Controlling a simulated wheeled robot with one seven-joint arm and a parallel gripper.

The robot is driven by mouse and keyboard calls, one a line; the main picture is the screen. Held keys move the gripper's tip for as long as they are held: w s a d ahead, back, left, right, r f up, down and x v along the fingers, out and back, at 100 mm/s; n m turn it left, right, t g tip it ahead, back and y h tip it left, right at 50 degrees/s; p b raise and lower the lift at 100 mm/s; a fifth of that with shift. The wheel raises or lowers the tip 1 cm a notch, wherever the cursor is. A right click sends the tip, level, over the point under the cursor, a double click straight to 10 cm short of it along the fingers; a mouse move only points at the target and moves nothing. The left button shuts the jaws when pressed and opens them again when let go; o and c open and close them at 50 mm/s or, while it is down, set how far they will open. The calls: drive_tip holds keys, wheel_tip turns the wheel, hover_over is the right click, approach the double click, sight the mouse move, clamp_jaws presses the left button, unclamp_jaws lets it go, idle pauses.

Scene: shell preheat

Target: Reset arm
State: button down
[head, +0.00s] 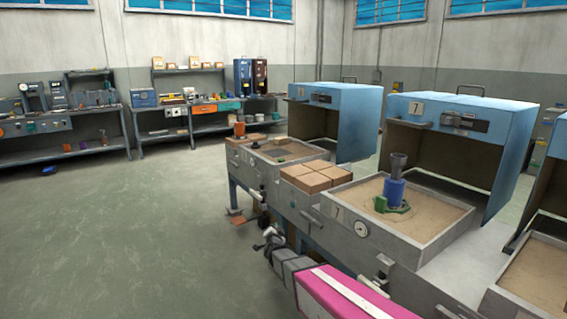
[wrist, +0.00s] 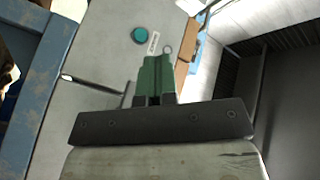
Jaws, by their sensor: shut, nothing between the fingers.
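Past the fingertips are a teal round piece (wrist: 139,35), a white label strip (wrist: 153,43) and a small ring (wrist: 168,50). I cannot tell whether the fingers touch any of these. In the head view my pink and grey arm reaches in from the bottom, beside the front of the grey bench.
A sand tray (head: 343,211) on the bench holds a blue cylinder (head: 394,191) with a dark tube on a green base. Tan blocks (head: 310,174) lie beside it. Blue hoods (head: 462,118) stand behind.

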drive_tip(key=s+d+n+g, duration=0.4)
drive_tip(key=s+d+g, duration=0.5)
drive_tip(key=s, duration=0.7)
drive_tip(key=s+d+n+g, duration=0.5)
drive_tip(key=s+d+g, duration=0.4)
drive_tip(key=s+d, duration=0.5)
drive_tip(key=shift+s, duration=1)
drive_tip(key=shift+d, duration=0.1)
idle(3.2)
